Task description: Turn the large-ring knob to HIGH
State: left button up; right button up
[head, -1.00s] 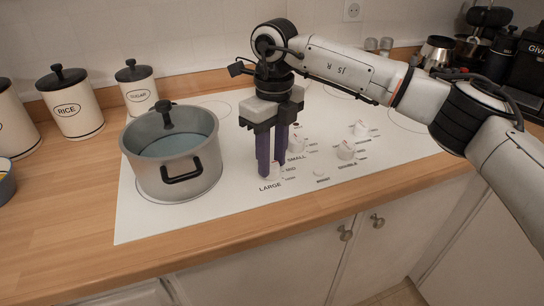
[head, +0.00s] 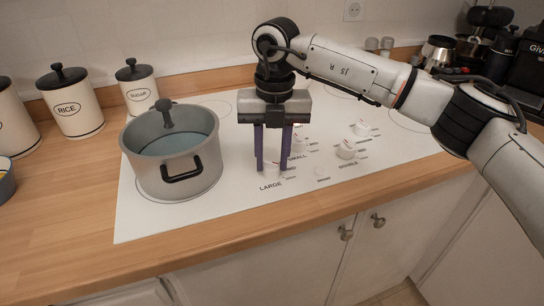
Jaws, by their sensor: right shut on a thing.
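The large-ring knob (head: 271,169) is white and sits on the white cooktop just above the printed word LARGE. My right gripper (head: 272,168) points straight down over it. Its two purple fingers stand on the left and right sides of the knob, shut on it. The fingers partly hide the knob, and its pointer mark is too small to read. My left gripper is not in view.
A grey pot (head: 174,152) with a lid stands on the cooktop left of my right gripper. Other white knobs (head: 346,149) sit close by on the right. Canisters (head: 76,103) line the back left of the wooden counter (head: 70,215).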

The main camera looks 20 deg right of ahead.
aim_at(273, 163)
jog(key=shift+w+r+m, duration=0.1)
jog(key=shift+m, duration=0.2)
jog(key=o, duration=1)
jog(key=shift+o, duration=0.2)
notch_tip(273, 163, up, 10)
jog(key=shift+d, duration=0.15)
jog(key=shift+s, duration=0.2)
